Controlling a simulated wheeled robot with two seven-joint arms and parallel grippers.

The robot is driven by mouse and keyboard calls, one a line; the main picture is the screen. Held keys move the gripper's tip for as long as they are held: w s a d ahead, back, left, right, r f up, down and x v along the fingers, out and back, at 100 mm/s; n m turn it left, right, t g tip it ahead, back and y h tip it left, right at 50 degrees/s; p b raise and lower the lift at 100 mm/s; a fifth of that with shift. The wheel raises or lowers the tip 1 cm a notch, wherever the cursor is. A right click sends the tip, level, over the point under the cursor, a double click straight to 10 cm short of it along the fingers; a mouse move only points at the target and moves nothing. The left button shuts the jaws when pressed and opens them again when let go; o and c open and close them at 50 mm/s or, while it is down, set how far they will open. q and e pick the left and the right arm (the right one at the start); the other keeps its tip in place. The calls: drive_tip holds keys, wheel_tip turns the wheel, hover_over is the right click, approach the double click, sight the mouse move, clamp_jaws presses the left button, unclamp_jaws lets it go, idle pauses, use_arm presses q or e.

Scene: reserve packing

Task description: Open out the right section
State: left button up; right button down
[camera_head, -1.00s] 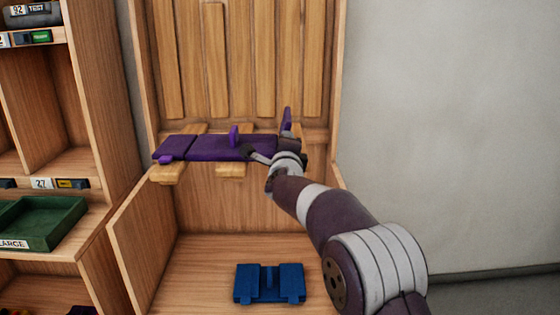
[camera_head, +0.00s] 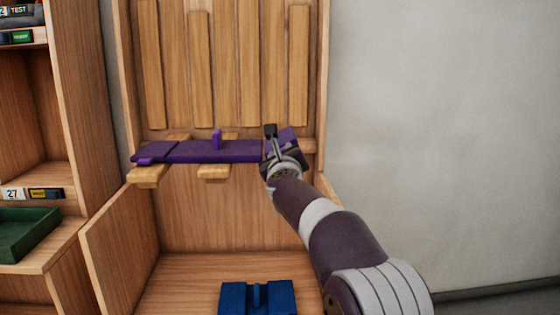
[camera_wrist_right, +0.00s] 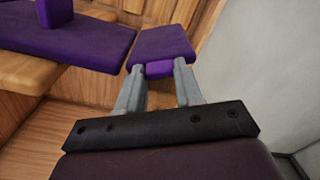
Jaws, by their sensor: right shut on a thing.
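A purple folding piece lies across wooden pegs in the wooden cabinet. Its middle panel (camera_head: 215,151) lies flat with an upright tab, and its left section (camera_head: 152,152) is spread out flat. The right section (camera_head: 288,137) is tilted at the right end, partly hidden by my gripper. It shows better in the right wrist view (camera_wrist_right: 161,47), with a purple tab (camera_wrist_right: 158,69) between my fingertips. My right gripper (camera_wrist_right: 156,76) is shut on that tab. In the head view it (camera_head: 270,150) is at the panel's right end. My left gripper is not in view.
A blue folded piece (camera_head: 257,298) sits on the cabinet floor below. Wooden pegs (camera_head: 147,175) stick out under the purple piece. Shelves with a green tray (camera_head: 20,232) stand at left. A bare grey wall (camera_head: 450,130) is at right.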

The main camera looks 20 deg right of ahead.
drive_tip(key=shift+f+m+b, duration=0.35)
drive_tip(key=shift+m, duration=0.25)
drive_tip(key=c, duration=0.7)
unclamp_jaws()
drive_tip(key=shift+s, duration=0.1)
drive_tip(key=b+v, duration=0.1)
drive_tip(key=v, duration=1.1)
drive_tip(key=shift+s, duration=0.25)
